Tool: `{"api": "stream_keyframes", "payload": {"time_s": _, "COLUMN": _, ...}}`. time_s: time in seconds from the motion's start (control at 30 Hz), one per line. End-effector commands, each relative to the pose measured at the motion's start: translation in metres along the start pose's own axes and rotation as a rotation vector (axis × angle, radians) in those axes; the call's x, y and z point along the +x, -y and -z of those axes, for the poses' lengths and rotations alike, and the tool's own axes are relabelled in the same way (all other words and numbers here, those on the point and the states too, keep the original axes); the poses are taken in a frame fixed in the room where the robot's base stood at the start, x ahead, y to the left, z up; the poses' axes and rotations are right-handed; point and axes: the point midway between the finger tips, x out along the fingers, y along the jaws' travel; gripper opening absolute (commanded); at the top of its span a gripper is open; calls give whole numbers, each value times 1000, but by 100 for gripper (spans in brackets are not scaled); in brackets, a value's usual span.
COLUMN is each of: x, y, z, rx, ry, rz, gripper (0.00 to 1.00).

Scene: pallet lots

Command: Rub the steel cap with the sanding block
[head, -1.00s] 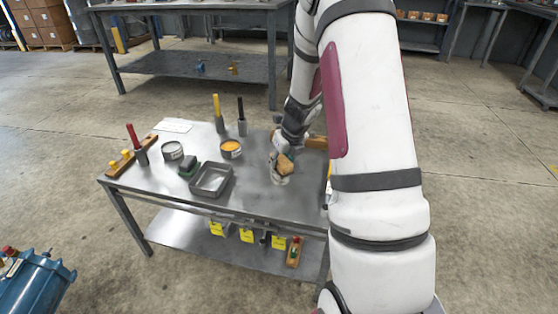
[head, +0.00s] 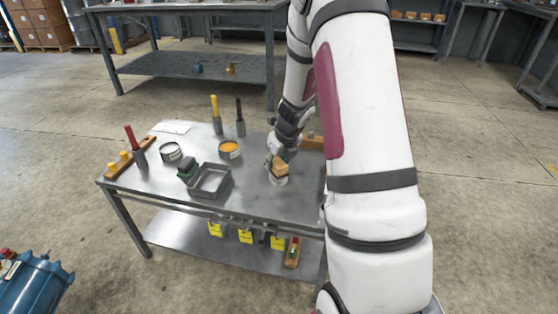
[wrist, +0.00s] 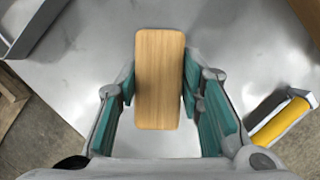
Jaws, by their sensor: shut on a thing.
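My gripper (head: 279,158) is over the right part of the steel table, pointing down. It is shut on a wooden block, the sanding block (head: 280,168). In the wrist view the sanding block (wrist: 159,80) is a pale wood rectangle between the teal finger pads (wrist: 159,98). A pale round piece, apparently the steel cap (head: 278,181), shows just below the block in the head view. I cannot tell whether block and cap touch. In the wrist view the cap is hidden.
A grey tray (head: 223,185) stands left of my gripper, with a green-and-dark block (head: 187,171) at its left. An orange-filled can (head: 230,149), a grey can (head: 171,151) and upright red, yellow and black handles stand farther left.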

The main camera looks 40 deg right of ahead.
Motion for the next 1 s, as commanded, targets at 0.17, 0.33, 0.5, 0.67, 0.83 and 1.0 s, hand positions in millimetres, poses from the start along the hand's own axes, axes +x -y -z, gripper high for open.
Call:
{"api": "stream_keyframes", "payload": {"time_s": 0.17, "x": 1, "y": -2, "z": 1, "rx": 0, "ry": -3, "rz": -3, "gripper": 12}}
{"api": "stream_keyframes", "payload": {"time_s": 0.33, "x": 1, "y": 0, "z": 2, "rx": 0, "ry": -3, "rz": -3, "gripper": 12}}
{"api": "stream_keyframes", "payload": {"time_s": 0.5, "x": 1, "y": 6, "z": 2, "rx": 1, "ry": -4, "rz": -3, "gripper": 12}}
{"api": "stream_keyframes", "payload": {"time_s": 0.67, "x": 0, "y": 14, "z": 2, "rx": 2, "ry": -5, "rz": -3, "gripper": 12}}
{"api": "stream_keyframes", "payload": {"time_s": 0.83, "x": 0, "y": 17, "z": 2, "rx": 1, "ry": -4, "rz": -2, "gripper": 12}}
{"api": "stream_keyframes", "payload": {"time_s": 1.0, "x": 0, "y": 17, "z": 2, "rx": 1, "ry": -4, "rz": -1, "gripper": 12}}
